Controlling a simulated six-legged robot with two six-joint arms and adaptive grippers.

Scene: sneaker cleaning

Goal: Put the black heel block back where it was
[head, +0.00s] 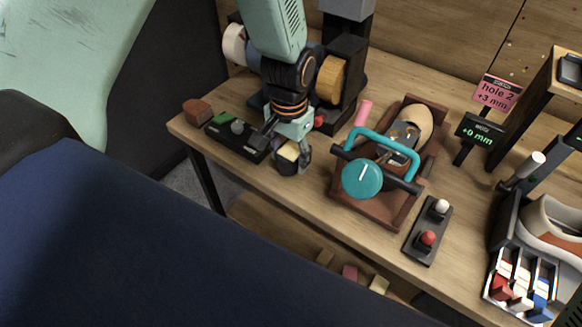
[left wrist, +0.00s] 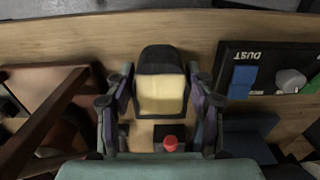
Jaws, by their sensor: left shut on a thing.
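The heel block (head: 286,168), black with a cream face, is between the fingers of my left gripper (head: 291,153) near the front edge of the wooden table (head: 290,195). In the left wrist view the block (left wrist: 161,94) shows its black end away from me and its cream face toward me. The fingers of my left gripper (left wrist: 160,108) are shut on its two sides. I cannot tell whether the block touches the table. My right gripper is not in view.
Left of the block is a black control panel (head: 222,139), marked DUST in the wrist view (left wrist: 258,58). A brown wooden frame (head: 352,207) with a teal handle (head: 398,143) stands to the right. A two-button box (head: 418,246) lies farther right.

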